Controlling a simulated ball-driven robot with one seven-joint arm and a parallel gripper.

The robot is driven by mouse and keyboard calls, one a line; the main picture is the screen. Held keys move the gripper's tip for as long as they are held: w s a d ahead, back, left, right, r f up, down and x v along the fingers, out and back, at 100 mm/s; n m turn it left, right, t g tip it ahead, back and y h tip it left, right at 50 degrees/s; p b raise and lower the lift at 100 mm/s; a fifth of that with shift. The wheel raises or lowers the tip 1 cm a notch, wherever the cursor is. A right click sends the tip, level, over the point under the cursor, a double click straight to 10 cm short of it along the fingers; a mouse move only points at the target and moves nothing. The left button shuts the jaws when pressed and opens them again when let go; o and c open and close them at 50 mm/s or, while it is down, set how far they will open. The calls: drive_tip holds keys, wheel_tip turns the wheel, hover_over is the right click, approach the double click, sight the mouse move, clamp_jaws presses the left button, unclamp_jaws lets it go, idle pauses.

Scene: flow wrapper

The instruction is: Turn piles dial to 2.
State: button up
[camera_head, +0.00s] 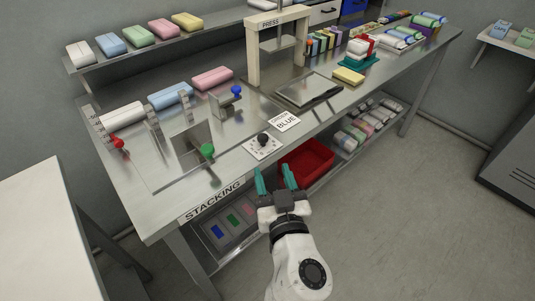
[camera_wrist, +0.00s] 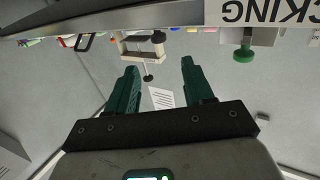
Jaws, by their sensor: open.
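The piles dial is a black knob (camera_head: 263,138) on a small white plate (camera_head: 254,149) with dark marks, near the front edge of the steel table. The marks are too small to read, so I cannot tell its setting. My gripper (camera_head: 273,169) is open and empty, just in front of the table edge and apart from the dial. In the wrist view, which is upside down, the teal fingers (camera_wrist: 157,82) stand wide apart. A black knob (camera_wrist: 158,38), likely the dial, shows at the top between them.
A green-knobbed lever (camera_head: 208,150) stands left of the dial, with a blue knob (camera_head: 237,91) behind. An "ORDER BLUE" card (camera_head: 284,122) lies right of it. The press (camera_head: 278,45) stands further back. A red bin (camera_head: 307,160) sits on the lower shelf.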

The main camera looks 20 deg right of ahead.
sight(264, 141)
drive_tip(key=p+x, duration=0.1)
drive_tip(key=x, duration=0.9)
drive_tip(key=shift+w+d+p, duration=0.15)
drive_tip(key=shift+p, duration=0.2)
drive_tip(key=shift+c, duration=0.4)
clamp_jaws()
